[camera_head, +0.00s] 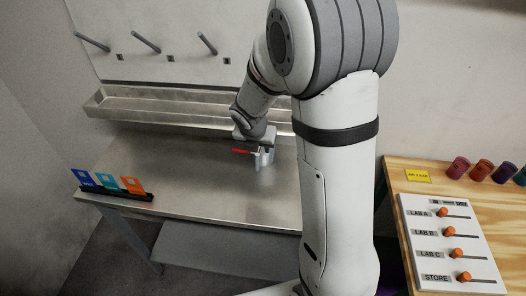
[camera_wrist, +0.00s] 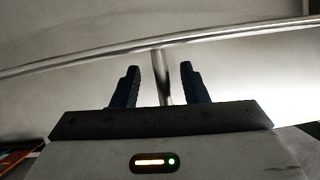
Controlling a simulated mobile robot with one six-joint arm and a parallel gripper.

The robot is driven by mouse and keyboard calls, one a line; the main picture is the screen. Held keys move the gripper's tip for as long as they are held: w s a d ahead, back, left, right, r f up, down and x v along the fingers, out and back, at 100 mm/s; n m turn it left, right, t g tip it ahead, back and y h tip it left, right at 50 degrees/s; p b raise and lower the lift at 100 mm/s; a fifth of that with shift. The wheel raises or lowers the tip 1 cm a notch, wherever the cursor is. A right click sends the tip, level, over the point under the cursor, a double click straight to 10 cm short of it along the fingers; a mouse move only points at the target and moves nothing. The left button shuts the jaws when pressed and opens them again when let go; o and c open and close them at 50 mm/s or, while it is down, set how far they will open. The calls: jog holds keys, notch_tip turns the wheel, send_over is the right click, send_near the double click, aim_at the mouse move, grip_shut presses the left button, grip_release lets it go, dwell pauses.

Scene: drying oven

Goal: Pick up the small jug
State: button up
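The small jug (camera_head: 265,157) looks like a small grey metallic vessel standing on the steel bench, partly hidden by my gripper (camera_head: 254,147). My gripper is low over the bench, right at the jug. In the wrist view, my gripper (camera_wrist: 160,75) has its two dark fingers apart. A narrow upright metal bar (camera_wrist: 163,80), perhaps the jug's handle, shows between them with a gap on each side. A small red piece (camera_head: 240,151) shows beside the gripper; I cannot tell what it is.
The steel bench (camera_head: 205,185) is mostly clear. A metal trough (camera_head: 150,112) runs along the back wall under several pegs. A black rack (camera_head: 112,191) with blue, teal and orange cards stands at left. A wooden table (camera_head: 408,202) at right holds a labelled slider panel (camera_head: 425,215) and several coloured cups.

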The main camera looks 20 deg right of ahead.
jog(key=x, duration=0.4)
jog(key=shift+a, duration=0.2)
jog(key=shift+r, duration=0.1)
jog(key=shift+c, duration=0.6)
grip_shut()
dwell(0.5)
